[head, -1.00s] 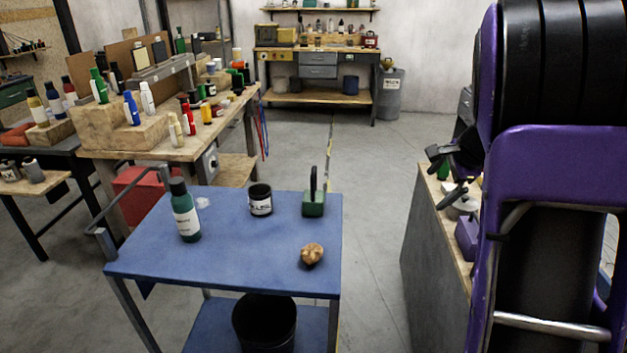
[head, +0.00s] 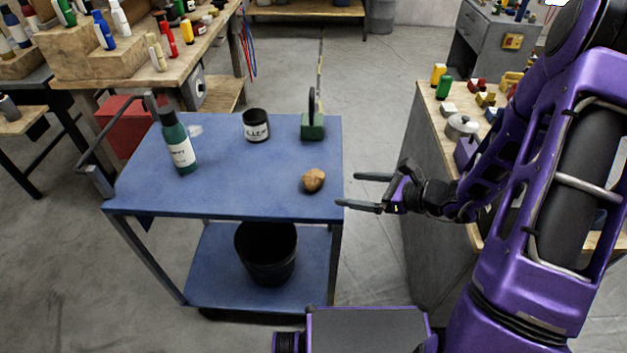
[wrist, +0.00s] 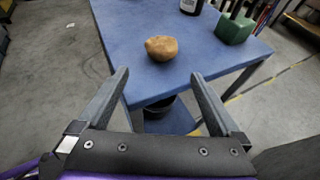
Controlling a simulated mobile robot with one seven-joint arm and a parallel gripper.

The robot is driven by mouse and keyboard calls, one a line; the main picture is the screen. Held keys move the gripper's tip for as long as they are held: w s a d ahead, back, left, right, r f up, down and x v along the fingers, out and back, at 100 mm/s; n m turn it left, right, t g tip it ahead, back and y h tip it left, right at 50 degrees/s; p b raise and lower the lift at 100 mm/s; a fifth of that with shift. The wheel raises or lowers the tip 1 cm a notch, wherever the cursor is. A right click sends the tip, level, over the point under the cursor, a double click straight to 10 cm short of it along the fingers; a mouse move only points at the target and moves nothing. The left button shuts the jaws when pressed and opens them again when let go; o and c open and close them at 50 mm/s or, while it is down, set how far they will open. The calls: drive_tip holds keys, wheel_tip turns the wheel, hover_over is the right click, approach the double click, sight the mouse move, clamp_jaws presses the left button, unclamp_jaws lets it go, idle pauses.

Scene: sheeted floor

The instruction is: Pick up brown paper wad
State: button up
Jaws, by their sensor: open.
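The brown paper wad (head: 313,180) is a small crumpled lump on the blue cart's top (head: 240,185), near its front right corner. My gripper (head: 352,191) is open and empty, just right of the cart's right edge, with its fingers pointing left toward the wad. In the wrist view the wad (wrist: 161,47) lies beyond the fingertips, between the lines of the two fingers (wrist: 160,75). A gap separates the fingers from the wad, and nothing hides it.
On the cart stand a green bottle (head: 178,143), a dark labelled jar (head: 256,126) and a green block with an upright dark handle (head: 313,127). A black bin (head: 266,255) is on the lower shelf. A cluttered bench (head: 425,190) stands at right.

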sight(323, 183)
drive_tip(key=x, duration=0.5)
drive_tip(key=shift+w+a+f, duration=0.15)
drive_tip(key=shift+w+a, duration=0.05)
drive_tip(key=shift+a, duration=0.1)
drive_tip(key=shift+x, duration=2.75)
drive_tip(key=c, duration=1.4)
